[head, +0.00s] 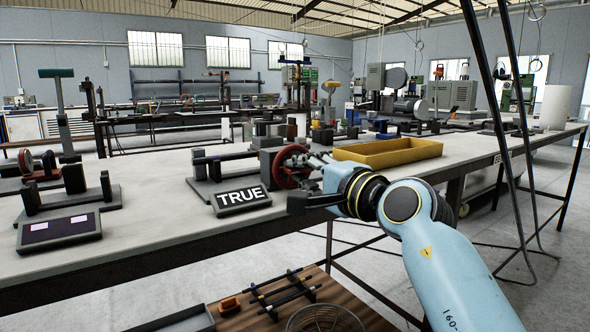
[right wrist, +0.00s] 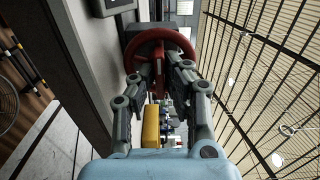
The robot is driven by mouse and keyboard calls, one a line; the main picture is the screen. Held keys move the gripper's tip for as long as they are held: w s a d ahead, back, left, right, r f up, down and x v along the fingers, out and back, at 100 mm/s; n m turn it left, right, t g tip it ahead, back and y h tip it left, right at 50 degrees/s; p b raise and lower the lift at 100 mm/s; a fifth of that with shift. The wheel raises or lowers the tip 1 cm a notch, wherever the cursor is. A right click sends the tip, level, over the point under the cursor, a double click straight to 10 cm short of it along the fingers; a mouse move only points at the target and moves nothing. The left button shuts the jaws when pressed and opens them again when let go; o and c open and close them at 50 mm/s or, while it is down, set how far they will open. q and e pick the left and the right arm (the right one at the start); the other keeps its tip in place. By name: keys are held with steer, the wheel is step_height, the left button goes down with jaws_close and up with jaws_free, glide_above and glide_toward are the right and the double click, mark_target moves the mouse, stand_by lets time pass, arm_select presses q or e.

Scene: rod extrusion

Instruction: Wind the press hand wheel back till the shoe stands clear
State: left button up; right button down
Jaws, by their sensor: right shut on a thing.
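The press (head: 209,187) stands on the bench, a dark frame with horizontal bars. Its red hand wheel (head: 279,171) is at its right end, facing my right arm. In the right wrist view the wheel (right wrist: 160,34) is upright ahead of the fingers. My right gripper (head: 300,160) is at the wheel; in the right wrist view its fingers (right wrist: 163,76) are closed in at the wheel's near side, around a red part of it. The fingers hide part of the wheel. I cannot make out the shoe or its gap clearly. My left gripper is not in view.
A sign reading TRUE (head: 242,198) stands in front of the press. A yellow tray (head: 388,153) lies just right of the wheel, behind my right wrist. Another fixture (head: 70,190) and a display panel (head: 59,230) are at the left. Dark posts rise at the right.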

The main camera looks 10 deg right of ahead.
steer(key=shift+f+n+b, duration=0.1)
steer(key=shift+n+b, duration=0.3)
steer(key=shift+n, duration=0.5)
steer(key=shift+n+b, duration=0.5)
steer(key=shift+n, duration=0.5)
